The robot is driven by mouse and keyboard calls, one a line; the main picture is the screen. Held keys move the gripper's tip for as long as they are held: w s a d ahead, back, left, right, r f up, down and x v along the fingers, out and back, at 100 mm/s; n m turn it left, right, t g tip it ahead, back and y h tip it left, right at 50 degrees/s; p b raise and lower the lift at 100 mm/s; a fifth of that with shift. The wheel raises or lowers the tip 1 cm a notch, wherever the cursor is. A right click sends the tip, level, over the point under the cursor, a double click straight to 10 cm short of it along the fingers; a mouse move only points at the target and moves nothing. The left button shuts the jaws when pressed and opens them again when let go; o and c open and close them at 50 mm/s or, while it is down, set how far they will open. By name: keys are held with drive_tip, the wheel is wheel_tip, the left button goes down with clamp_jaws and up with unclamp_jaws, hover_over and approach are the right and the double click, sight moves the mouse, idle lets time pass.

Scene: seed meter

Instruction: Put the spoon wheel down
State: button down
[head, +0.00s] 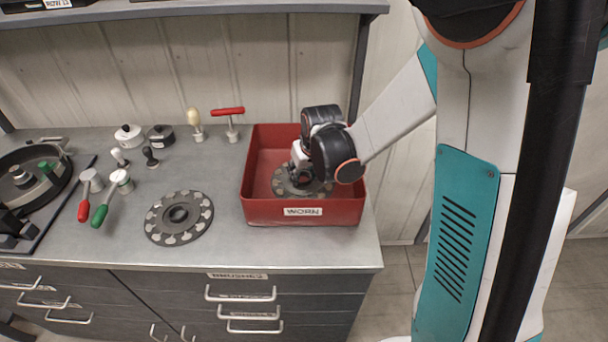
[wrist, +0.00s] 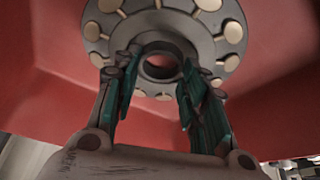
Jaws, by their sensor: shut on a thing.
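The spoon wheel (head: 283,184), a grey disc with round pale studs around its rim, is inside the red bin labelled WORN (head: 265,212). My gripper (head: 298,178) reaches down into the bin and is shut on the wheel's central hub. In the wrist view the wheel (wrist: 222,48) lies roughly flat beyond the fingers (wrist: 160,64), which sit on both sides of the hub ring. Red bin surface shows around it. I cannot tell whether the wheel touches the bin floor. My arm hides part of the wheel in the head view.
A similar wheel (head: 163,232) lies on the bench left of the bin. Red-handled (head: 85,204) and green-handled (head: 101,213) tools, small pots (head: 128,136) and a round black housing (head: 22,203) stand farther left. A shelf (head: 180,10) overhangs the bench.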

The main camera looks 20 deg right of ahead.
drive_tip(key=shift+f, duration=0.2)
drive_tip(key=c, duration=1)
unclamp_jaws()
drive_tip(key=p+v, duration=0.4)
drive_tip(key=v, duration=0.8)
drive_tip(key=s+r+t, duration=0.1)
drive_tip(key=s+r, duration=0.2)
drive_tip(key=s, duration=0.3)
drive_tip(key=s+r+t, duration=0.1)
drive_tip(key=s+r, duration=0.3)
drive_tip(key=s, duration=0.2)
drive_tip(key=s+r, duration=0.3)
drive_tip(key=s, duration=0.3)
drive_tip(key=shift+s+a+r+m+t, duration=0.2)
drive_tip(key=shift+a+m+t, duration=0.05)
drive_tip(key=shift+m+t, duration=0.15)
